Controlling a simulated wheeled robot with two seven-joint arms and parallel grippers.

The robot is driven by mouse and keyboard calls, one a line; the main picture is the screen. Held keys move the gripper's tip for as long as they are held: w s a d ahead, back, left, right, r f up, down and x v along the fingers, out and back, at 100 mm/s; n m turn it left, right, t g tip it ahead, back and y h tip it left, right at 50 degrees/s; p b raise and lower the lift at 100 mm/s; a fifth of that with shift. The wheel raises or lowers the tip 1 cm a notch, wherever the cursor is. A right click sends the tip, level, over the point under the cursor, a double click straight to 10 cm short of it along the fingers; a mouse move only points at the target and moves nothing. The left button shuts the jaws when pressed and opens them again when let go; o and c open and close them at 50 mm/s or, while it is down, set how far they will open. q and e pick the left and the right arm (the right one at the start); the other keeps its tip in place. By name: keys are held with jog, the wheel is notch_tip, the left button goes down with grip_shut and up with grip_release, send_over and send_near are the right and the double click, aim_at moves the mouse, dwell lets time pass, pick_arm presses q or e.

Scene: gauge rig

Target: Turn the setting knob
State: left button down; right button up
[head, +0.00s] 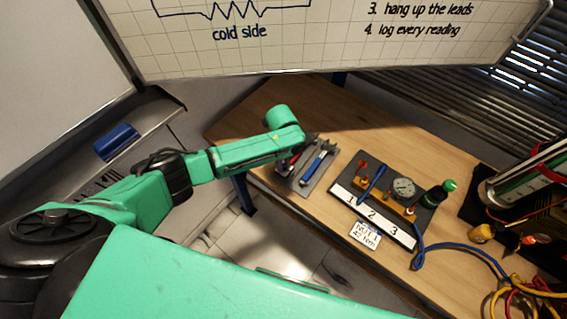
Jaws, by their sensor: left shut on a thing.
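The gauge rig (346,207) is a dark board with a white strip marked 1, 2 and 3. It carries a small red-topped fitting (362,164), a round dial gauge (403,188) and a green-topped dark part (441,192). I cannot tell which part is the setting knob. My left gripper (288,163) is low over the tool mat, left of the rig and apart from it. It is shut on a red thing, perhaps a tool handle, mostly hidden by the wrist. My right gripper is not in view.
A blue-handled tool (317,166) lies on the grey mat (308,187). A blue hose (465,247) runs from the rig across the wooden table (400,140). Yellow and red cables (520,300) lie at the lower right. A label card (365,234) lies before the rig.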

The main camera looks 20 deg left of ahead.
pick_arm(q)
jog(key=c, duration=0.7)
grip_release()
jog(key=shift+r, duration=0.1)
notch_tip(320, 180, up, 14)
jog(key=b, duration=0.2)
jog(key=shift+s+r, duration=0.2)
jog(key=shift+r, duration=0.05)
jog(key=shift+a, duration=0.15)
